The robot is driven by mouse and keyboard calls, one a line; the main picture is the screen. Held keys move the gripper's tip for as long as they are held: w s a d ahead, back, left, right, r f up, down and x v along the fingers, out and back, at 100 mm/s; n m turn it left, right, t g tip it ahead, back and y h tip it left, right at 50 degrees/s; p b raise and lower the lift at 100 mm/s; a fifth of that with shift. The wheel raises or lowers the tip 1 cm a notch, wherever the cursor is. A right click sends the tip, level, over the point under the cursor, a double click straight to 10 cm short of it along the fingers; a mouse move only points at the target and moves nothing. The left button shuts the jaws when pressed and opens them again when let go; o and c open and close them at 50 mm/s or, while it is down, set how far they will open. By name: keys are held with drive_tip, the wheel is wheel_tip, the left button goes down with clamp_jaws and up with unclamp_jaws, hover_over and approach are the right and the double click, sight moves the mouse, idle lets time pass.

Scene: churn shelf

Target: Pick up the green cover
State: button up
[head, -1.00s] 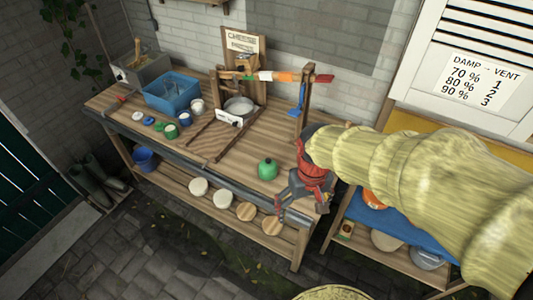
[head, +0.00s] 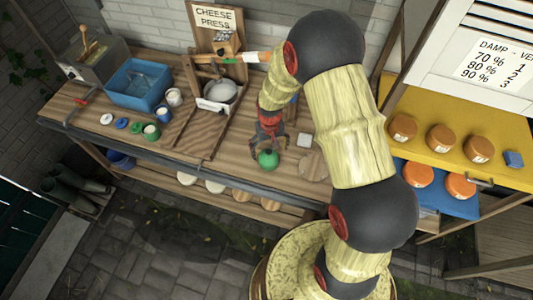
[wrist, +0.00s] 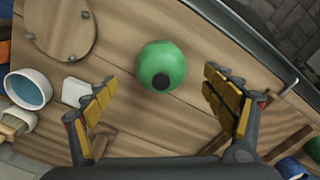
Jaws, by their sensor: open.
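The green cover (head: 268,160) is a rounded green dome on the wooden bench. The dome lies slightly beyond the fingertips, and nothing is held.
A blue tub (head: 138,86), small pots and discs stand on the left of the bench (head: 185,135). The cheese press (head: 218,90) stands behind. A round wooden board (wrist: 58,27) and a white square (wrist: 77,92) lie near the dome. The front rail (wrist: 250,38) is close by.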

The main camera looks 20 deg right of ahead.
sight(269, 156)
drive_tip(key=shift+w+d+f, duration=0.1)
drive_tip(key=shift+d+f, duration=0.1)
drive_tip(key=shift+f, duration=0.9)
drive_tip(key=shift+a+f, duration=0.15)
drive_tip(key=shift+f, duration=0.35)
drive_tip(key=f, duration=0.4)
drive_tip(key=shift+s+a+f, duration=0.1)
drive_tip(key=shift+s, duration=0.1)
drive_tip(key=shift+c, duration=0.3)
drive_tip(key=c, duration=1.1)
drive_tip(key=shift+c, duration=0.5)
